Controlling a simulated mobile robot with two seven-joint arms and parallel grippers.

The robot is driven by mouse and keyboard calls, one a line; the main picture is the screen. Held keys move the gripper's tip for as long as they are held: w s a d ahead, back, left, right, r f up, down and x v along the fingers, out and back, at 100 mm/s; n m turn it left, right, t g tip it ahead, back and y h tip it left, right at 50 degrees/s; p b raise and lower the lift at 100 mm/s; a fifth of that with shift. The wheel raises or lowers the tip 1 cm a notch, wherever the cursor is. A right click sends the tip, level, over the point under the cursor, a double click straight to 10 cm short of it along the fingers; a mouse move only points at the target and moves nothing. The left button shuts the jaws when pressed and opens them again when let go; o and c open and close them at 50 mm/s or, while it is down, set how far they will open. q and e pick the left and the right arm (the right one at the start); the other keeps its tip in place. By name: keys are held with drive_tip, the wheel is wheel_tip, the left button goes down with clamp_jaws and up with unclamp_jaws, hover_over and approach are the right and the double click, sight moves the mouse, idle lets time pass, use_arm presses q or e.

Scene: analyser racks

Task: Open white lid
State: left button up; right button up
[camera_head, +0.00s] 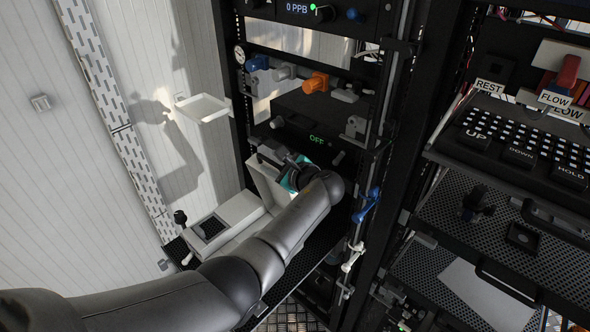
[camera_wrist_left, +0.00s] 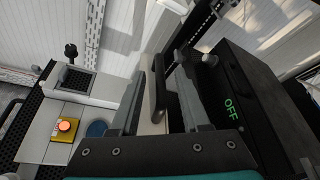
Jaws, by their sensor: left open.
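The white lid (camera_head: 264,185) stands steeply raised at the right end of a white box (camera_head: 235,212) on a rack shelf. My left gripper (camera_head: 268,154) is at the lid's upper edge, and my arm hides part of the lid. In the left wrist view, my left gripper (camera_wrist_left: 160,78) is open, with its two dark fingers apart. A pale panel edge and a dark bar (camera_wrist_left: 158,92) show between the fingers; I cannot tell whether they touch. The white box (camera_wrist_left: 97,90) shows to the left there. My right gripper is not in view.
A black unit reading OFF (camera_head: 316,139) is close to the right of my gripper. An orange button (camera_wrist_left: 65,126) and a blue disc (camera_wrist_left: 97,129) show on the box. A dark rack post (camera_head: 385,150) stands to the right. A white wall tray (camera_head: 203,107) is at the left.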

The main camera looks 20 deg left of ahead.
use_arm(q)
drive_tip(key=v, duration=1.2)
drive_tip(key=shift+p, duration=0.4)
drive_tip(key=s+f+n+g+h+b, duration=0.1)
drive_tip(key=s+f+h+b, duration=0.25)
drive_tip(key=f, duration=1.15)
drive_tip(key=s+f+g+h+b, duration=0.15)
drive_tip(key=s+f, duration=0.35)
drive_tip(key=f, duration=0.9)
drive_tip(key=s+d+f+n+g+h+b, duration=0.1)
drive_tip(key=s+f+n+h+b, duration=0.1)
drive_tip(key=s+f, duration=0.6)
drive_tip(key=s+f+n+g+h+b, duration=0.1)
drive_tip(key=s+f+n+h+b, duration=0.15)
drive_tip(key=s+f, duration=0.6)
drive_tip(key=s+a+f+n+g+h+b, duration=0.1)
drive_tip(key=s+f+n+b, duration=0.2)
drive_tip(key=s+f+n, duration=0.2)
drive_tip(key=s+a+f+n+g+h+b, duration=0.1)
drive_tip(key=s+f+n+b, duration=0.2)
drive_tip(key=s+f, duration=0.9)
drive_tip(key=s+n, duration=0.2)
drive_tip(key=s, duration=0.4)
drive_tip(key=shift+s+a+g, duration=0.25)
drive_tip(key=shift+s+g, duration=0.1)
